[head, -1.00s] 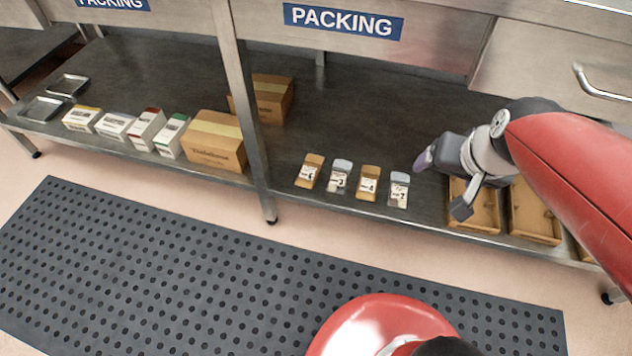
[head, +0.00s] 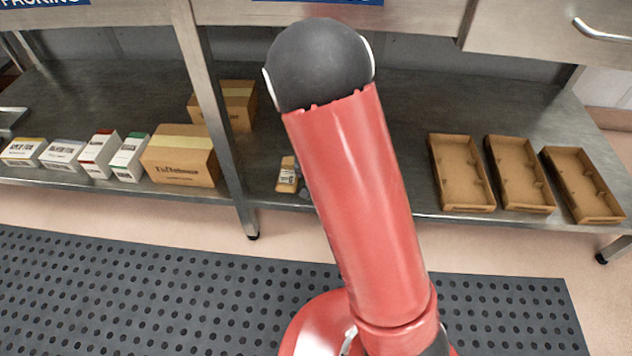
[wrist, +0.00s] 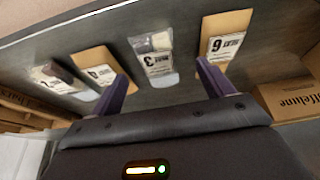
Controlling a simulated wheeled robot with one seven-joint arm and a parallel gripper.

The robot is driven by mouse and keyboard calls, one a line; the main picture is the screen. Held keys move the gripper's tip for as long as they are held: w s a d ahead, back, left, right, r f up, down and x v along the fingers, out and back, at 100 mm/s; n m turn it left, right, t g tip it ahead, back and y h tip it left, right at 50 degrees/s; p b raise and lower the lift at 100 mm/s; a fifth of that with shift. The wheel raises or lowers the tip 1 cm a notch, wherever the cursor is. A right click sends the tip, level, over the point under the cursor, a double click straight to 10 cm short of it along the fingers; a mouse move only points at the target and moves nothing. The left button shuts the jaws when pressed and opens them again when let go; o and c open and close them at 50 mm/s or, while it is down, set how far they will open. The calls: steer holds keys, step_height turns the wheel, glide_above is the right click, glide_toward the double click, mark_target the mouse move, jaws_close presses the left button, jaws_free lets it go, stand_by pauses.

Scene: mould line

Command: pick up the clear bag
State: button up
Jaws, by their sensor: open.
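A clear bag (wrist: 153,42) with a white label reading 3 lies on the shelf in the wrist view. My gripper (wrist: 160,64) is open and empty, and in that view the bag appears between its two fingers. I cannot tell how far above the bag the fingers are. Another clear bag (wrist: 62,80) with a white label lies further left. Brown bags lie between and beside them: one labelled 6 (wrist: 224,36) at the right and one (wrist: 97,72) partly behind the left finger. In the head view my arm hides my gripper and both clear bags.
In the head view, one brown bag (head: 287,176) shows left of my arm. Cartons (head: 182,160) and white boxes (head: 98,156) stand left of the table leg (head: 222,130). Three open brown trays (head: 462,176) lie to the right. The tabletop is above the shelf.

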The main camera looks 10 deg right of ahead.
steer(key=x, duration=0.2)
steer(key=b+x, duration=0.1)
steer(key=x, duration=0.2)
steer(key=shift+w+d+f, duration=0.15)
steer(key=shift+w+d, duration=0.15)
steer(key=shift+d, duration=0.1)
steer(key=c, duration=1.1)
